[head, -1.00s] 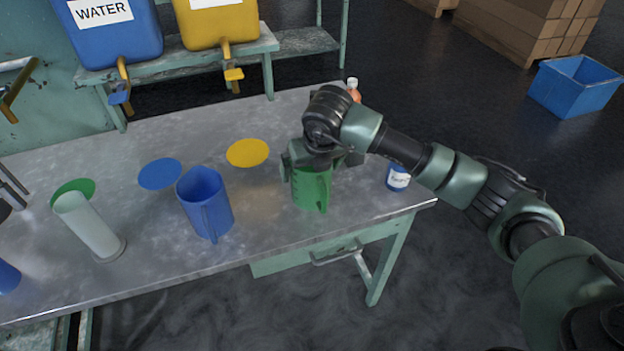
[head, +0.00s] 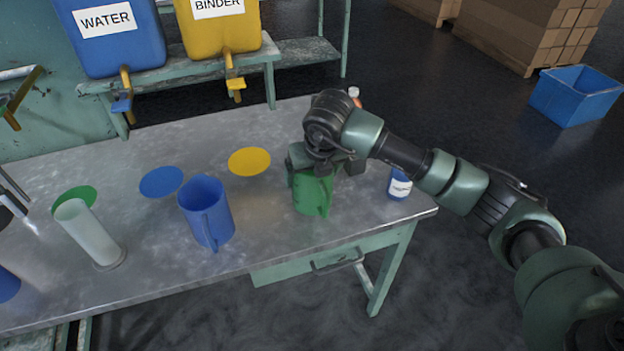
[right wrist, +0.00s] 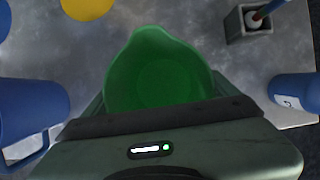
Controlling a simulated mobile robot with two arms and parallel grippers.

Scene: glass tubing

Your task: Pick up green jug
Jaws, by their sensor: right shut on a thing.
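The green jug (head: 311,198) is upright at the right part of the metal table, its handle facing the front. My right gripper (head: 326,166) is shut on the jug's upper part from above. In the right wrist view the jug's open mouth (right wrist: 158,72) is right in front of the gripper, and it looks empty. I cannot tell whether the jug's base touches the table. My left gripper is not clearly in view.
A blue jug (head: 207,212) stands left of the green one, with a pale cylinder (head: 88,232) further left. A small blue bottle (head: 399,184) is close on the right. Blue, yellow and green discs lie on the table (head: 130,285). A dark square holder (right wrist: 247,22) stands behind.

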